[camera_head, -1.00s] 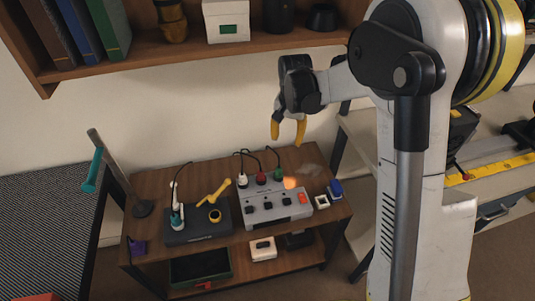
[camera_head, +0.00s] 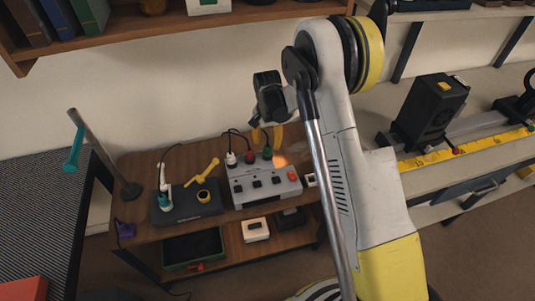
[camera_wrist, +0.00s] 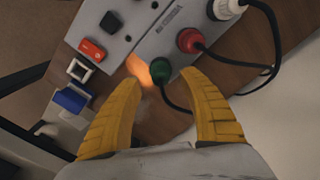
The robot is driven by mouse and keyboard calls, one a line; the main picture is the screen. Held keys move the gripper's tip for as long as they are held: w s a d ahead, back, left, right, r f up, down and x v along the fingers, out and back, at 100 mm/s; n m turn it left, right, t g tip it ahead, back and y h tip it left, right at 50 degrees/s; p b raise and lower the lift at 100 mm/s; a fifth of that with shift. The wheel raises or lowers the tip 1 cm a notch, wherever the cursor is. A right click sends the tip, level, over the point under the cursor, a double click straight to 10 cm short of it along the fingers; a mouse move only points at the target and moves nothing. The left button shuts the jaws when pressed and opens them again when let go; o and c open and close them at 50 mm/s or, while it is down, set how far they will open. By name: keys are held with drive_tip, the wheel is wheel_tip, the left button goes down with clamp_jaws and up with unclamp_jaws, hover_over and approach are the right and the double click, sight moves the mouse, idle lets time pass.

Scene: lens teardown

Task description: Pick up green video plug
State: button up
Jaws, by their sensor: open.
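The green video plug (camera_head: 267,153) sits at the back right corner of the grey control box (camera_head: 262,186), with a black cable running from it. In the wrist view the green plug (camera_wrist: 160,70) shows just beyond and between my yellow fingertips. My gripper (camera_head: 267,132) is open and empty above the back of the box; in the wrist view its two fingers (camera_wrist: 165,88) are spread apart. The fingers do not appear to touch the plug.
A red plug (camera_wrist: 188,40) and a white plug (camera_wrist: 226,9) stand beside the green one, with cables. A blue item (camera_wrist: 72,100) and a small white-framed square (camera_wrist: 80,70) lie nearby. A black device with a yellow lever (camera_head: 188,206) is to the left. The shelf (camera_head: 180,27) hangs above.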

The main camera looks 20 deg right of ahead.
sight(267, 146)
wheel_tip(267, 146, down, 3)
drive_tip(key=shift+f+b, duration=0.1)
drive_tip(key=shift+b, duration=0.35)
clamp_jaws()
drive_tip(key=shift+r, duration=0.25)
wheel_tip(267, 146, up, 5)
drive_tip(key=p, duration=0.2)
drive_tip(key=shift+f+p, duration=0.2)
drive_tip(key=shift+p, duration=0.15)
drive_tip(key=s+d+r+p, duration=0.3)
drive_tip(key=s+d+r, duration=0.3)
drive_tip(key=d, duration=0.3)
drive_tip(key=shift+s, duration=0.8)
